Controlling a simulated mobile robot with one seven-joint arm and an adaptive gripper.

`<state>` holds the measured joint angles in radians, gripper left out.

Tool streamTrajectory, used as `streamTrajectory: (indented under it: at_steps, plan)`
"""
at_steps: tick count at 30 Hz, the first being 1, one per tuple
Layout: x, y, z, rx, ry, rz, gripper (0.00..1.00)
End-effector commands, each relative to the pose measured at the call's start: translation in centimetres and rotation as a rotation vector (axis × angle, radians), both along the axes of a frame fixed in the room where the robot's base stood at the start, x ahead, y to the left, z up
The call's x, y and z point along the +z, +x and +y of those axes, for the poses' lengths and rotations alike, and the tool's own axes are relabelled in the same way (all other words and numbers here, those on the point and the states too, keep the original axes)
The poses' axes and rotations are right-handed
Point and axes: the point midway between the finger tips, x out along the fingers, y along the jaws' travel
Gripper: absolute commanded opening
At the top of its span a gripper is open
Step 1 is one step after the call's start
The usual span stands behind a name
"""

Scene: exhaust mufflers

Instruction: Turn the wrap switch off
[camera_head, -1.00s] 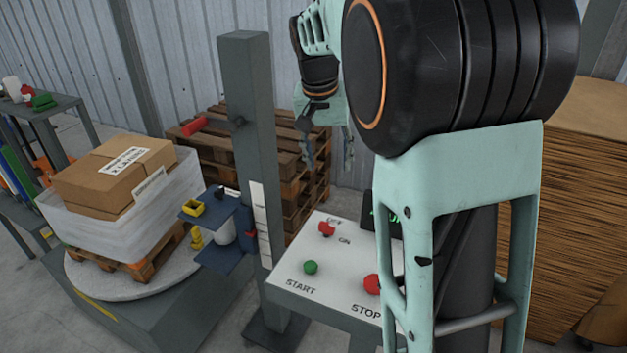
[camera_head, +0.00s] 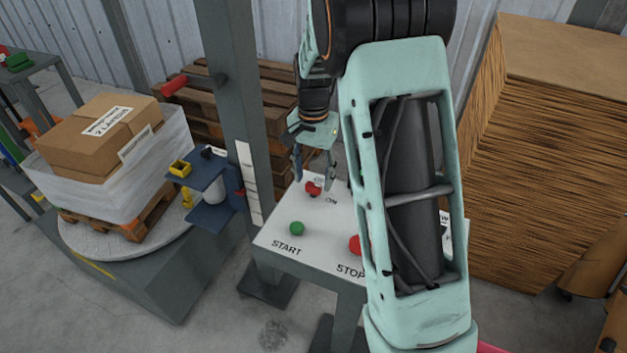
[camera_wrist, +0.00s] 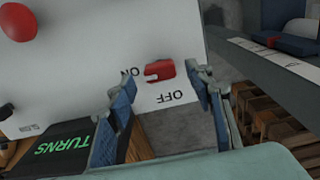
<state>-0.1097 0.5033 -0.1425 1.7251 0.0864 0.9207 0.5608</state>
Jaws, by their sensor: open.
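The wrap switch is a small red knob (camera_head: 313,188) near the far edge of the white control panel (camera_head: 275,242). In the wrist view the red knob (camera_wrist: 160,71) lies beside the ON and OFF labels; its narrow end appears to face ON. My gripper (camera_head: 314,176) is open above the knob, pointing down. In the wrist view its two blue-padded fingers (camera_wrist: 162,84) stand on either side of the knob, with nothing held. I cannot tell how high the fingertips are above the panel.
A green START button (camera_head: 296,229) and a red STOP button (camera_head: 355,244) sit on the panel's near side. A dark display (camera_wrist: 60,148) reading TURNS stands at the panel's edge. A grey column (camera_head: 232,100) rises left of the panel. A wrapped pallet load (camera_head: 95,180) stands further left.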

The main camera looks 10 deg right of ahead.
Motion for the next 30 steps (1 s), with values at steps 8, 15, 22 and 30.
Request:
streamTrajectory:
  at_steps: [8,15,22,30]
  plan:
    - [-2.2,0.0,0.0,0.001,0.0,0.0,0.48]
    - [-2.3,0.0,0.0,0.0,0.0,-0.001,0.48]
    - [-2.2,0.0,0.0,0.0,0.0,-0.001,0.24]
    - [-2.2,0.1,0.0,0.002,0.0,-0.001,0.06]
